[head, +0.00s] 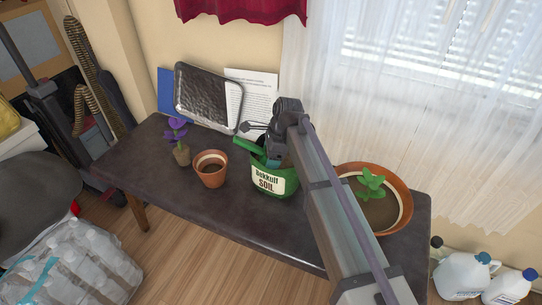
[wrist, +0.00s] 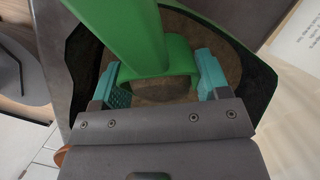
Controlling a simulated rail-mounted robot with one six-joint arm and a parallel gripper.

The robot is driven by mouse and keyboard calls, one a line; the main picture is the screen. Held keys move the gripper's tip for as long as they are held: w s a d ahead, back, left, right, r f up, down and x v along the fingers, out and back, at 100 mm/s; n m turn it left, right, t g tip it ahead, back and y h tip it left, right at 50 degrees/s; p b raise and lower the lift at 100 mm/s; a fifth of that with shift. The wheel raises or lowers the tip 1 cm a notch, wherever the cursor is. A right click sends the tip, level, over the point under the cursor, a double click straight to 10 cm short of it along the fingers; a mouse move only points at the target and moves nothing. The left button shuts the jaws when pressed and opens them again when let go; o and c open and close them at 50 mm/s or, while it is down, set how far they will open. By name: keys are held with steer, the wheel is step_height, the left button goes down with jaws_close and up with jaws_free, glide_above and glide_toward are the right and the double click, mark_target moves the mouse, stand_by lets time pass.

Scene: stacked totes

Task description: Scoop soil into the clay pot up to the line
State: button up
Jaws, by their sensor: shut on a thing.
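The small clay pot (head: 210,174) stands on the dark table, left of the soil bag, with a pale band inside its rim and something brown below. The green soil bag (head: 277,181) stands open at mid-table. My gripper (head: 275,158) is over the bag's mouth, shut on a green scoop (head: 247,145). In the wrist view, the teal fingers of my gripper (wrist: 158,78) stand either side of the scoop (wrist: 135,32), over the brown soil (wrist: 205,42) inside the bag's dark rim. How much soil the scoop holds cannot be told.
A large clay pot (head: 405,213) with a green plant stands right of my arm. A small purple plant (head: 179,140) is left of the small pot. A dark tray (head: 208,96) and a paper sheet (head: 255,90) lean on the wall. The table's front left is clear.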

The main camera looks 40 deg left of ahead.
step_height(320, 180, up, 10)
steer(key=p, duration=0.9)
steer(key=t+h, duration=0.4)
